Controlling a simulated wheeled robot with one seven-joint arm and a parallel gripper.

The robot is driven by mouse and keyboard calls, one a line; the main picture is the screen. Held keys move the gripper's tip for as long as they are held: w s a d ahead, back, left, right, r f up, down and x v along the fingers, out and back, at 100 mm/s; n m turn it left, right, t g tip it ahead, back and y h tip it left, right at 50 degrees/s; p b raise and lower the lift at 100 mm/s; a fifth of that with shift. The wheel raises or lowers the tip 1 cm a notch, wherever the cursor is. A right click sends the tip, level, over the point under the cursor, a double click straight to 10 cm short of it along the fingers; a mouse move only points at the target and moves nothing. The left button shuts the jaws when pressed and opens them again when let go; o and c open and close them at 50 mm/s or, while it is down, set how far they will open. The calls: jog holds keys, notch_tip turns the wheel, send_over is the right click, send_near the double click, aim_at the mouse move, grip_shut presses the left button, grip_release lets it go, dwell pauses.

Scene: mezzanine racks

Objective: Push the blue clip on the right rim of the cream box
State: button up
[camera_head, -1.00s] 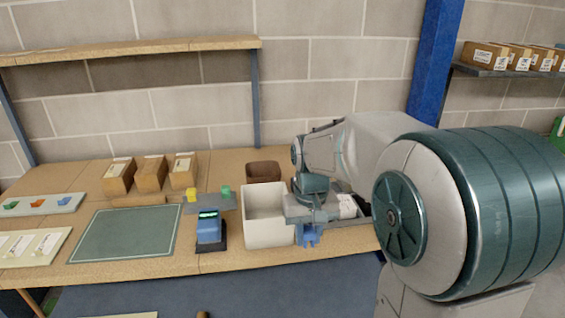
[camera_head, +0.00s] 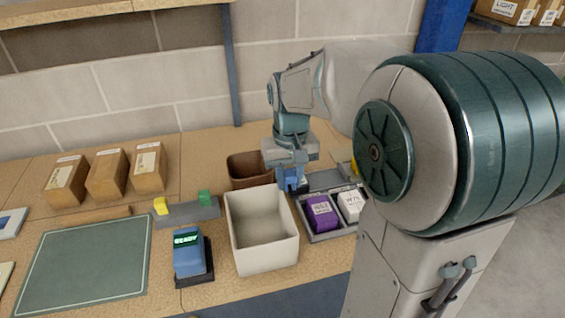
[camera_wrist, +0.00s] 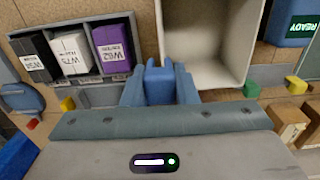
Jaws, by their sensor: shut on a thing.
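The cream box (camera_head: 262,262) stands open on the bench, and its inside looks empty. It also shows in the wrist view (camera_wrist: 207,45). My gripper (camera_head: 291,183) points down at the back end of the box's right rim. In the wrist view my gripper (camera_wrist: 160,88) has its two blue fingers closed around a blue block, which appears to be the blue clip (camera_wrist: 160,82). The block is in line with the box's rim. I cannot tell whether it touches the rim. In the head view the fingers and wrist hide most of it.
A grey tray (camera_head: 317,237) with purple, white and black boxes stands right of the cream box. A brown bin (camera_head: 248,168) is behind it. A blue device reading READY (camera_head: 188,254) and a grey bar with yellow and green blocks (camera_head: 186,213) are left. The green mat (camera_head: 85,262) is clear.

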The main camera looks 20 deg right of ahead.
aim_at(288, 208)
jog(key=shift+s+a+f+b, duration=0.15)
jog(key=shift+f+b, duration=0.3)
jog(key=shift+f, duration=0.1)
jog(key=shift+f+b, duration=1.75)
jog(key=shift+f, duration=0.5)
jog(key=shift+f+b, duration=1.1)
jog(key=shift+f, duration=0.5)
jog(key=o, duration=1.3)
jog(key=shift+o, duration=0.2)
jog(key=shift+r, duration=0.1)
jog(key=shift+r+p, duration=2.9)
jog(key=shift+r, duration=0.6)
